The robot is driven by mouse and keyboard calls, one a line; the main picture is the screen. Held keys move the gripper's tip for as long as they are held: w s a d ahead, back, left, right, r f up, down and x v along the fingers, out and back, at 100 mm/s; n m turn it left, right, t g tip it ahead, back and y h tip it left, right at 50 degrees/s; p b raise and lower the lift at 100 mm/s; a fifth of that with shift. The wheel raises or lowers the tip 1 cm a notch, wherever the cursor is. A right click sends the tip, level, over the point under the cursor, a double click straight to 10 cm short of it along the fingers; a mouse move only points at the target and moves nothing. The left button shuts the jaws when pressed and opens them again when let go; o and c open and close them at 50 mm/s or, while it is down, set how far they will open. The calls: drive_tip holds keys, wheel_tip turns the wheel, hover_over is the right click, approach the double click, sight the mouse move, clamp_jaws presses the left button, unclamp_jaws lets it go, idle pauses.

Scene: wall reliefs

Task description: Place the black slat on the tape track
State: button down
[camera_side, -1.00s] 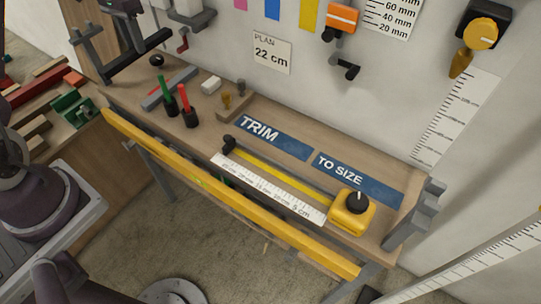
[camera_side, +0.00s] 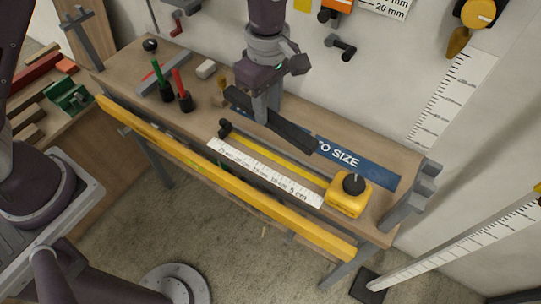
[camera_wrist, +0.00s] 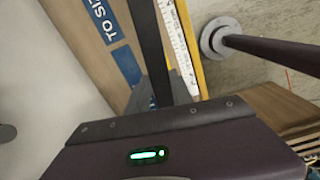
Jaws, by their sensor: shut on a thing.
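The black slat (camera_side: 290,132) is held in my gripper (camera_side: 266,118) above the bench, over the blue TRIM / TO SIZE strip and behind the tape track. It runs from upper left to lower right, and the jaws grip it left of its middle. The slat also shows in the wrist view (camera_wrist: 150,50), extending away from the gripper. The tape track (camera_side: 275,157) is a yellow strip with a dark stop at its left end and a yellow tape body (camera_side: 348,193) with a black knob at its right end. The gap between slat and bench is hard to judge.
A white ruler (camera_side: 265,175) lies in front of the track. A long yellow beam (camera_side: 220,180) runs along the bench's front edge. Green and red markers (camera_side: 184,95) in black holders stand at left. Grey prongs (camera_side: 412,205) stand at the right end. The wall is behind.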

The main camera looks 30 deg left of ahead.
sight(276, 127)
drive_tip(key=d, duration=0.1)
drive_tip(key=s+d+n, duration=0.1)
drive_tip(key=d+f, duration=0.1)
drive_tip(key=shift+s+d, duration=0.1)
drive_tip(key=shift+s, duration=0.3)
drive_tip(key=shift+n, duration=0.3)
wheel_tip(276, 127, down, 10)
drive_tip(key=shift+r, duration=0.15)
drive_tip(key=c, duration=1.1)
unclamp_jaws()
wheel_tip(276, 127, up, 12)
drive_tip(key=shift+r, duration=0.1)
